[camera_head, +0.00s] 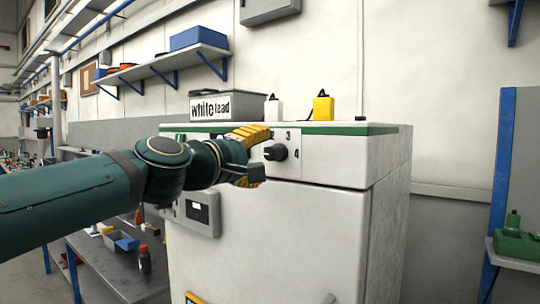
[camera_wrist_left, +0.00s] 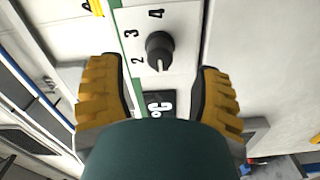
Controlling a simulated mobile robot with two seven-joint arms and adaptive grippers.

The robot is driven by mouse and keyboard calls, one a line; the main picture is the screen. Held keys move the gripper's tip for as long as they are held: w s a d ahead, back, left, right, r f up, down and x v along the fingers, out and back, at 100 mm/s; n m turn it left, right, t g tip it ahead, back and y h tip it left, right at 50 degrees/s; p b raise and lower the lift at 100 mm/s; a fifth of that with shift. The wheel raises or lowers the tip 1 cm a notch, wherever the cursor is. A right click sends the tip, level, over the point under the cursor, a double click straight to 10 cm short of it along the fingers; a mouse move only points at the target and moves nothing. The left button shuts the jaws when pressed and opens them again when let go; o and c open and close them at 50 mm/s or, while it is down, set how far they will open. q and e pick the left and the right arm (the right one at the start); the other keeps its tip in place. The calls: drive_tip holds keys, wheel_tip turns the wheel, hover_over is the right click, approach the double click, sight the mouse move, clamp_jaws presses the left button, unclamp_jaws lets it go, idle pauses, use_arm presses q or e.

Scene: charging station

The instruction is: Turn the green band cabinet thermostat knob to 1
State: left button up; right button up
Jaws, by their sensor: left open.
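The white cabinet (camera_head: 330,160) has a green band (camera_head: 350,131) along its top front edge. Its dark thermostat knob (camera_head: 276,152) sits on the front panel below the band, with 3 and 4 visible beside it. In the left wrist view the knob (camera_wrist_left: 160,50) has 2, 3 and 4 around it, and its pale mark faces down the picture, toward the °C label (camera_wrist_left: 158,103). No 1 is visible. My left gripper (camera_head: 259,155) is open with yellow fingers, just left of the knob in the head view. In the wrist view the knob is beyond the fingertips, between their lines, apparently untouched. My right gripper is not in view.
On the cabinet top stand a "white lead" box (camera_head: 226,105), a white padlock-like item (camera_head: 273,109) and a yellow one (camera_head: 323,108). A grey control box (camera_head: 197,209) is on the cabinet front below my arm. A workbench (camera_head: 130,270) stands left.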

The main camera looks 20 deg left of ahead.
use_arm(q)
drive_tip(key=v, duration=0.6)
drive_tip(key=shift+s, duration=0.25)
drive_tip(key=shift+f, duration=0.1)
